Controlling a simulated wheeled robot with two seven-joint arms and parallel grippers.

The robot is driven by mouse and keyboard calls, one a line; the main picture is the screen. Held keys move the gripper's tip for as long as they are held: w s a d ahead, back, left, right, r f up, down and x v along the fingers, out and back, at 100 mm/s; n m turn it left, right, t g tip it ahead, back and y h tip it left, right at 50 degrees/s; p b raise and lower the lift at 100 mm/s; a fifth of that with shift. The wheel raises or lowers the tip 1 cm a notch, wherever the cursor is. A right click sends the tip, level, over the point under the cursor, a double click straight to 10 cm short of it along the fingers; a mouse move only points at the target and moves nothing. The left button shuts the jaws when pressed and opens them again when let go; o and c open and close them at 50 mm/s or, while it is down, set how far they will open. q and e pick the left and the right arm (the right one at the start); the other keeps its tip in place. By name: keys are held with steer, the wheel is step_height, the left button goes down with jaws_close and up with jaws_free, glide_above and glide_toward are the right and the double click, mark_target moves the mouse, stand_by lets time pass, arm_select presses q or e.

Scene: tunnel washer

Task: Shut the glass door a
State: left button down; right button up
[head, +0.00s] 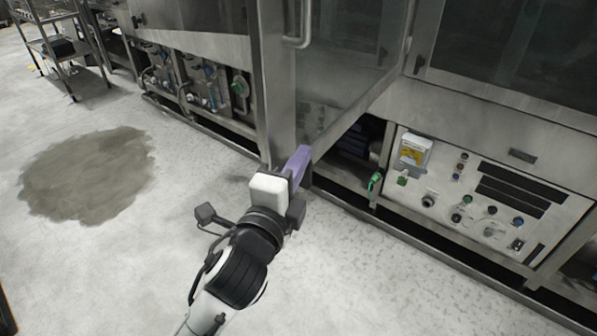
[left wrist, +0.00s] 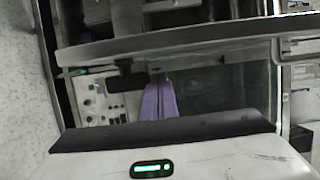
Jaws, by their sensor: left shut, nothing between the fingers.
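The glass door a (head: 345,50) stands open, swung out from the washer front. It has a steel frame, a vertical bar handle (head: 300,28) near its free edge and a slanting bottom rail. My left gripper (head: 302,160) has purple fingers that are shut and empty. It is at the door's lower free corner; whether it touches the frame I cannot tell. In the left wrist view the shut fingers (left wrist: 160,100) show in front of the door's glass, with a steel frame bar (left wrist: 200,45) crossing above. My right gripper is not in view.
A control panel (head: 480,195) with buttons is on the lower washer front at the right. Valves and pipes (head: 200,85) fill low bays at the left. A dark damp patch (head: 85,175) marks the open floor. A shelf cart (head: 60,45) stands at the far left.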

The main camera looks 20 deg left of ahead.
arm_select(q)
steer(key=a, duration=0.2)
steer(key=shift+w+a, duration=0.25)
steer(key=shift+a, duration=0.05)
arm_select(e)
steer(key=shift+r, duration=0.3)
